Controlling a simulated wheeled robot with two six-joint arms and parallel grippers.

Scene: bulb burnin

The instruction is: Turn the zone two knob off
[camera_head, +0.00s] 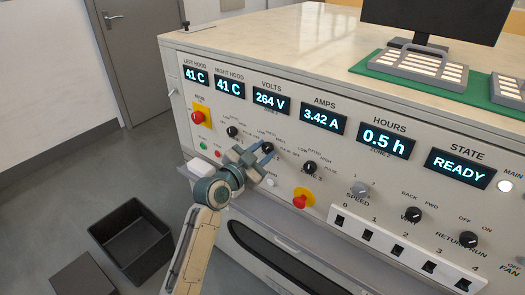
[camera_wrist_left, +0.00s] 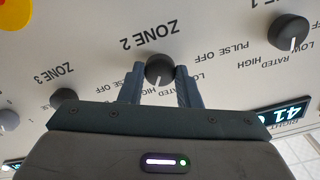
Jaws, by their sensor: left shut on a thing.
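The zone two knob (camera_wrist_left: 159,68) is a round black knob on the pale panel, with the label ZONE 2 beside it in the left wrist view, where the print is upside down. My left gripper (camera_wrist_left: 160,75) has one finger on each side of this knob and is shut on it. A small pale mark shows on the knob's lower edge in that view; I cannot tell which setting it points at. In the head view my left gripper (camera_head: 264,154) is at the middle of three dark knobs, and the zone two knob (camera_head: 267,147) is partly hidden. My right gripper is out of view.
The neighbouring zone three knob (camera_head: 310,167) and another black knob (camera_head: 232,131) flank the held one. Red stop buttons (camera_head: 197,117) (camera_head: 300,201) sit on yellow plates. Displays (camera_head: 272,103) run above. A black bin (camera_head: 133,238) stands on the floor at left.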

